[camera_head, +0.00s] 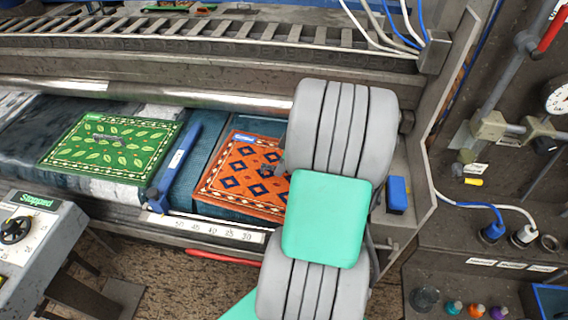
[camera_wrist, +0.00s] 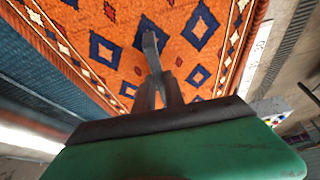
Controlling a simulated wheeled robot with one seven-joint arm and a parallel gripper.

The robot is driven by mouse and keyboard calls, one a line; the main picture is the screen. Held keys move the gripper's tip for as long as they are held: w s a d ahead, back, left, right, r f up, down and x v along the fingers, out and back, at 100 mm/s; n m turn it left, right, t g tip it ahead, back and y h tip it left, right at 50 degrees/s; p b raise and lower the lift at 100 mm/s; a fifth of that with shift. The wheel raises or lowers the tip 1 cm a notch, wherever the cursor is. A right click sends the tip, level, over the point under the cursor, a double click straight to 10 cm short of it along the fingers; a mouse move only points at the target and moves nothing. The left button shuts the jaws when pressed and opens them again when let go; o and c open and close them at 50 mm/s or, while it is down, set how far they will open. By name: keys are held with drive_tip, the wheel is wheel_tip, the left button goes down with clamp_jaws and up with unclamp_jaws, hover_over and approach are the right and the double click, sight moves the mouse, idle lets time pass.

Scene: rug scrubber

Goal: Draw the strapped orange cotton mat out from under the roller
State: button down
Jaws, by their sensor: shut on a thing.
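The orange cotton mat (camera_head: 236,172), with dark blue diamonds and a cream patterned border, lies flat on the dark blue bed, its far edge near the shiny roller (camera_head: 150,94). My arm hides its right part. In the wrist view the mat (camera_wrist: 118,28) fills the upper middle. My gripper (camera_head: 276,170) is low over the mat's right side. In the wrist view its fingers (camera_wrist: 158,85) are closed on a narrow grey piece (camera_wrist: 150,48), which looks like the mat's strap. The exact grip is hard to see.
A green leaf-patterned mat (camera_head: 112,148) lies to the left, beyond a blue bar (camera_head: 178,160). A number scale (camera_head: 215,228) and red bar (camera_head: 222,257) run along the front edge. A control box reading "Stopped" (camera_head: 38,201) stands front left. A blue block (camera_head: 397,194) is right of my arm.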

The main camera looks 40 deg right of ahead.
drive_tip(key=c, duration=1.3)
unclamp_jaws()
drive_tip(key=v, duration=0.7)
drive_tip(key=shift+s+d+r+b, duration=0.1)
drive_tip(key=shift+r+b, duration=0.3)
